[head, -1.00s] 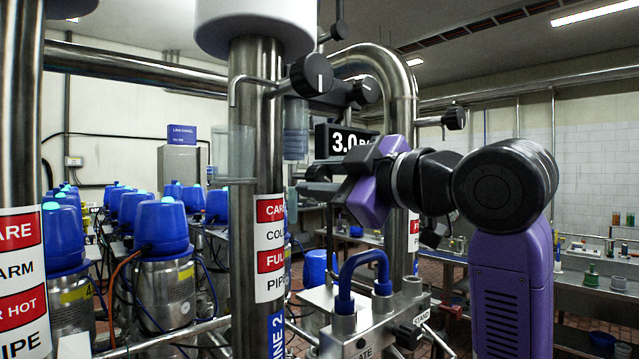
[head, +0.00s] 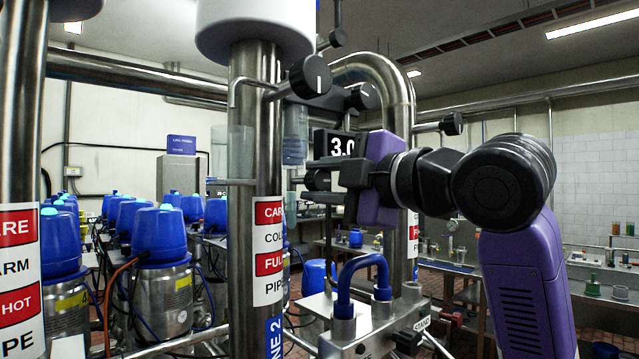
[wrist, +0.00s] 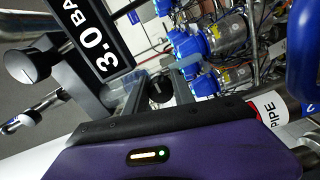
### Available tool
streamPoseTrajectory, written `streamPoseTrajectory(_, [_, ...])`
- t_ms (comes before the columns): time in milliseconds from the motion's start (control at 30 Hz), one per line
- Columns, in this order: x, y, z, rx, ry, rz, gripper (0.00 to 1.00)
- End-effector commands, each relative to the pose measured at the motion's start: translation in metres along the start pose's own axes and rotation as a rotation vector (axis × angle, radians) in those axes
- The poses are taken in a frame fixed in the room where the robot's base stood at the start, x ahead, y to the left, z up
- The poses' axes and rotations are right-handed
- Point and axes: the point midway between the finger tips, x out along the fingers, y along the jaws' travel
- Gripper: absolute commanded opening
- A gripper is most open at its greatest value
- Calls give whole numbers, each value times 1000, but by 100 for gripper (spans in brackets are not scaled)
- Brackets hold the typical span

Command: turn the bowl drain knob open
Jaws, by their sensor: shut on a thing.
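My gripper (head: 312,183), with its purple body, is level in the head view and points left, just beside the upright steel pipe with the warning labels (head: 268,250). In the wrist view my gripper (wrist: 157,88) has its two grey fingers on either side of a small round black knob (wrist: 161,91), and it is shut on that knob. I take this for the bowl drain knob; no label on it can be read.
Other black knobs stand above (head: 310,76) and behind (head: 363,96) my gripper, with another at the right (head: 452,123). A 3.0 display (head: 342,146) is close behind the gripper. A blue hose loop (head: 362,268) is below. Blue-topped canisters (head: 160,235) fill the left.

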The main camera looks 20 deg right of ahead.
Motion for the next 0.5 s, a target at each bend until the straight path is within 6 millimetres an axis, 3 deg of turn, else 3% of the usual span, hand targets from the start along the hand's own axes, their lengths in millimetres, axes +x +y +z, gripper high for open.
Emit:
streamPoseTrajectory(333, [0, -1, -2, -6, 5, -2, 0])
streamPoseTrajectory(367, [0, -1, -2, -6, 5, -2, 32])
streamPoseTrajectory(467, [0, -1, -2, -5, 4, -2, 52])
streamPoseTrajectory(500, [0, -1, -2, -5, 3, -2, 52])
